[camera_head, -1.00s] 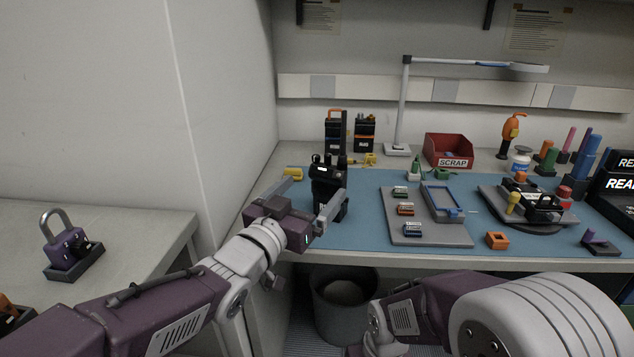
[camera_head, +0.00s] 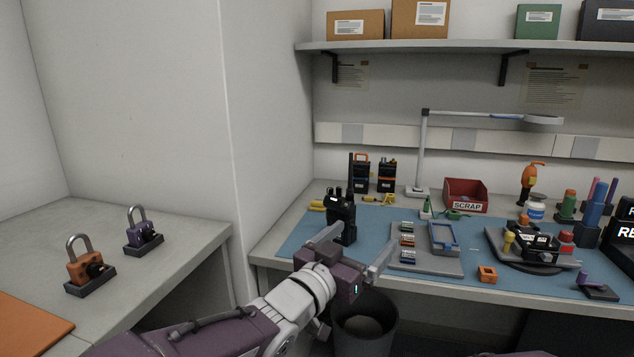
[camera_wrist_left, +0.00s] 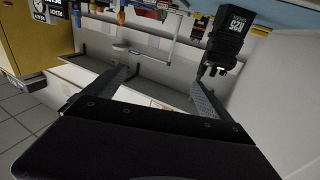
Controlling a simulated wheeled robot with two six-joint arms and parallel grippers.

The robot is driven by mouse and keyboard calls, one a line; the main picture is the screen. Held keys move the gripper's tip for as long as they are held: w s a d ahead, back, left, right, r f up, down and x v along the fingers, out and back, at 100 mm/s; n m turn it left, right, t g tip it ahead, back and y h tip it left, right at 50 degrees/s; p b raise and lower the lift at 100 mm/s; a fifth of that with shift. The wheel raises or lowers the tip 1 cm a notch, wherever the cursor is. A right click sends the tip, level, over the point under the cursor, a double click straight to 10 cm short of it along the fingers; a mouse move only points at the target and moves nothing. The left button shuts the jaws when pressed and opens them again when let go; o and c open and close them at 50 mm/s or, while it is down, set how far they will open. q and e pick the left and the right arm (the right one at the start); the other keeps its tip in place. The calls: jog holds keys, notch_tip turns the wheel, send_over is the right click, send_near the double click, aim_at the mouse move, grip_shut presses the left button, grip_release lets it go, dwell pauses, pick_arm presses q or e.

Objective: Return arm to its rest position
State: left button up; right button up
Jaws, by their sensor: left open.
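My left gripper (camera_head: 352,252) is open and empty, in front of the bench's front edge at its left end. Its two fingers are spread apart. A black radio (camera_head: 342,220) with an antenna stands upright on the blue mat, just behind the left finger in the head view. In the left wrist view the open fingers (camera_wrist_left: 160,88) have nothing between them, and the black radio (camera_wrist_left: 228,38) shows at the upper right, apart from them. My right gripper is not in view.
A grey tray (camera_head: 425,265) with small modules, a red SCRAP bin (camera_head: 466,195) and a lamp (camera_head: 423,150) are on the bench. A waste bin (camera_head: 364,325) stands below. Two padlocks (camera_head: 90,268) (camera_head: 143,236) are on the left counter. A shelf (camera_head: 450,46) hangs above.

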pick_arm(q)
jog(key=w+a+r+n+t+y+p, duration=0.1)
jog(key=w+a+r+y+p, duration=0.15)
jog(key=a+r+p, duration=0.3)
jog(key=w+a+r+n+y+p, duration=0.1)
jog(key=w+a+r+n+p, duration=0.2)
jog(key=p, duration=0.4)
jog(key=a+r+n+g+y+p, duration=0.1)
jog(key=a+n+g+y+p, duration=0.3)
jog(key=a+p, duration=0.75)
jog(key=s+a+f+g+y+p, duration=0.1)
jog(key=s+a+f+g+p, duration=0.1)
jog(key=s, duration=0.5)
jog(key=s+a+f+g+y+p, duration=0.1)
jog(key=s+a+f+g+p, duration=0.1)
jog(key=s+f+g, duration=0.3)
jog(key=s+a+f+g+y+p, duration=0.1)
jog(key=s+a+f+g+p, duration=0.2)
jog(key=s, duration=0.8)
notch_tip(320, 180, down, 2)
jog(key=shift+s+f+g, duration=0.2)
jog(key=shift+g, duration=0.1)
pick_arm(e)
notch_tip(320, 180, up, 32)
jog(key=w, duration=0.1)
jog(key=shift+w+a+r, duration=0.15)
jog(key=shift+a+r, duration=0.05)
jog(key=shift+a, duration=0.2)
